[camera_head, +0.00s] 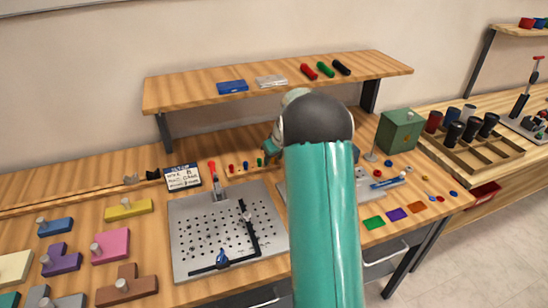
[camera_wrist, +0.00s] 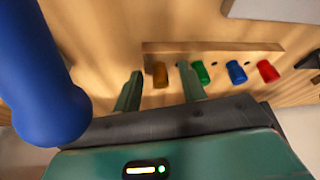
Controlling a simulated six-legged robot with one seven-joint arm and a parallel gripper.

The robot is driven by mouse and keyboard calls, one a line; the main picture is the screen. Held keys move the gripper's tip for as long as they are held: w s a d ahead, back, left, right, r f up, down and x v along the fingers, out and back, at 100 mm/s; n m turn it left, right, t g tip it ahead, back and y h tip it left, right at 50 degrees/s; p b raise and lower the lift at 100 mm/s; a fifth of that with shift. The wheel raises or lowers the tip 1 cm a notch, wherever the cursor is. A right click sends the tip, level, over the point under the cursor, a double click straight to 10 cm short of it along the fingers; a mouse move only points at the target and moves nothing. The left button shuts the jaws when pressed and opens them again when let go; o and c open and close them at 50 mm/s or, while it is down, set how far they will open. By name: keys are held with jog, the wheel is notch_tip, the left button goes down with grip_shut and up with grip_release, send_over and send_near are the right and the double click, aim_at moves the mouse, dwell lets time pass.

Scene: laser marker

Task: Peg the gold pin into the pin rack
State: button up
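The pin rack (camera_wrist: 215,48) is a light wooden strip in the wrist view. Green, blue and red pins stand along it. The gold pin (camera_wrist: 160,76) is at its left end, in line with the others. My gripper (camera_wrist: 160,86) is open around the gold pin, with one finger on each side and a visible gap to both. I cannot tell how deep the gold pin sits. In the head view the green pin (camera_head: 259,162), blue pin (camera_head: 245,165) and red pin (camera_head: 231,168) show. My arm hides the gold pin and most of my gripper (camera_head: 269,153) there.
A large blue rounded object (camera_wrist: 40,85) is close at the left of the wrist view. In the head view, a perforated metal plate (camera_head: 190,235) with a red-handled clamp (camera_head: 212,168) stands before the rack. A shelf (camera_head: 180,94) is above. A green box (camera_head: 399,131) stands right.

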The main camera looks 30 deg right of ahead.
jog(key=v, duration=1.3)
jog(key=shift+r, duration=0.35)
jog(key=shift+s, duration=0.2)
